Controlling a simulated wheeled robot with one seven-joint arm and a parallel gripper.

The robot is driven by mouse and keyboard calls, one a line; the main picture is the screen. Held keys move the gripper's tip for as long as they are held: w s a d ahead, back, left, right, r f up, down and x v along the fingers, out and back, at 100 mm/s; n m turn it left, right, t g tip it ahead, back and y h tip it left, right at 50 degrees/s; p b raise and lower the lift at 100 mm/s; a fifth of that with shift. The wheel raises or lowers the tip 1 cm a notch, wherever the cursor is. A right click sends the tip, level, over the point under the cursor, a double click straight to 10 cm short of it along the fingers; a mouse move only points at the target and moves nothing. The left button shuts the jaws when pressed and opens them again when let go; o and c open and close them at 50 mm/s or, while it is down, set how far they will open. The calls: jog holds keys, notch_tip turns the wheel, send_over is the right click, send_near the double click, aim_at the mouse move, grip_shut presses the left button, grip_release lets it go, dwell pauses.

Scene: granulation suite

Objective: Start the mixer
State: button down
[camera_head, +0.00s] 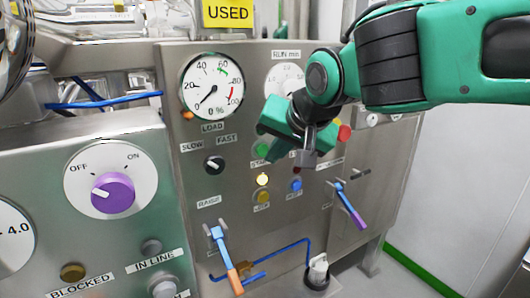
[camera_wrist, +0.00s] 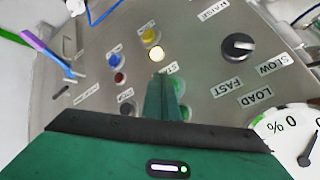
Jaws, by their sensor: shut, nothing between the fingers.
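The steel control panel (camera_head: 200,160) fills the middle of the head view. A green button (camera_head: 262,148) sits on it beside my gripper, above a partly covered label. In the wrist view a green button (camera_wrist: 178,84) shows at the fingertips, partly hidden behind them, beside a label that starts "ST". My gripper (camera_head: 306,157) is shut and empty, pointing down at the panel; in the wrist view its fingertips (camera_wrist: 163,76) overlap the label's edge. I cannot tell whether they touch the panel. A yellow lamp (camera_head: 262,180) is lit below the green button.
A yellow button (camera_head: 262,197), a blue button (camera_head: 295,185) and a red knob (camera_head: 344,132) are close by. A SLOW/FAST selector (camera_head: 214,165), the load gauge (camera_head: 211,85) and two levers, blue-orange (camera_head: 225,258) and purple (camera_head: 350,207), surround the area. A purple OFF/ON knob (camera_head: 113,193) is at left.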

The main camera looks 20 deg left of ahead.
jog(key=shift+w+a, duration=0.45)
jog(key=shift+a, duration=0.2)
dwell(1.1)
jog(key=shift+s+d+r, duration=0.1)
jog(key=shift+d, duration=0.05)
jog(key=shift+s+d, duration=0.45)
jog(key=shift+d, duration=0.05)
jog(key=shift+d, duration=0.1)
dwell(0.3)
jog(key=s+d, duration=0.3)
jog(key=shift+s+d, duration=0.15)
jog(key=shift+d, duration=0.15)
dwell(0.9)
